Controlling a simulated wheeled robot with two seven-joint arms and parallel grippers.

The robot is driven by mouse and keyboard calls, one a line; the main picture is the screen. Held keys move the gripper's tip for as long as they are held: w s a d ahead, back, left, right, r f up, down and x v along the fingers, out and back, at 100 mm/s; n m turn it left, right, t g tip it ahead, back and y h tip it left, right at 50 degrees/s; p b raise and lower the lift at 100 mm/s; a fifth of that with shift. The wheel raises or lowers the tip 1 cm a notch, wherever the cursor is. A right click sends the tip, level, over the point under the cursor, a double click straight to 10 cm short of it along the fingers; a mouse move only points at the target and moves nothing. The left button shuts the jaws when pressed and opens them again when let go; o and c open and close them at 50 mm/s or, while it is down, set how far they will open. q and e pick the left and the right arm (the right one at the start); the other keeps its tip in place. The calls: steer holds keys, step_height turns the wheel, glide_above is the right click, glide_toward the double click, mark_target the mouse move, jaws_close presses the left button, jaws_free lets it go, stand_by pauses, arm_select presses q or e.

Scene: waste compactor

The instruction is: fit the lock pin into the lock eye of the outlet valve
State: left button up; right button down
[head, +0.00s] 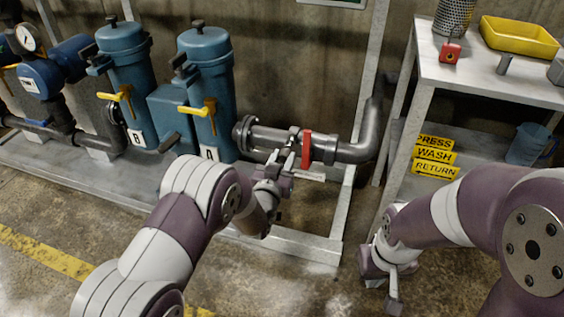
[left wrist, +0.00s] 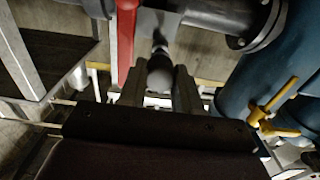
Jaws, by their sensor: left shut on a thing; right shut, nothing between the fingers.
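The outlet valve, with its red lever (head: 306,150), sits on the grey pipe to the right of filter A. My left gripper (head: 287,160) is at the valve, just left of the red lever. In the left wrist view it is shut on a dark grey, round-ended piece, the lock pin (left wrist: 160,70), with a finger on each side. The red lever (left wrist: 127,40) is close to the left finger there. The lock eye cannot be made out, so I cannot tell whether the pin is in it. My right gripper (head: 393,297) is shut and empty, pointing down.
Two blue filters (head: 124,60) with yellow handles stand left of the valve. A grey table (head: 490,78) at the right holds a yellow tray (head: 520,37) and a red padlock-like piece (head: 450,52). Yellow signs (head: 435,156) and a blue jug (head: 529,144) are on its lower shelf.

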arm_select(q)
steer(key=shift+b+x, duration=0.45)
steer(key=shift+x, duration=0.65)
steer(key=o, duration=1.1)
steer(key=shift+c, duration=0.4)
steer(key=shift+s+a, duration=0.1)
steer(key=shift+s, duration=0.2)
steer(key=p+v, duration=0.2)
steer(key=v, duration=0.4)
steer(key=shift+s, duration=0.2)
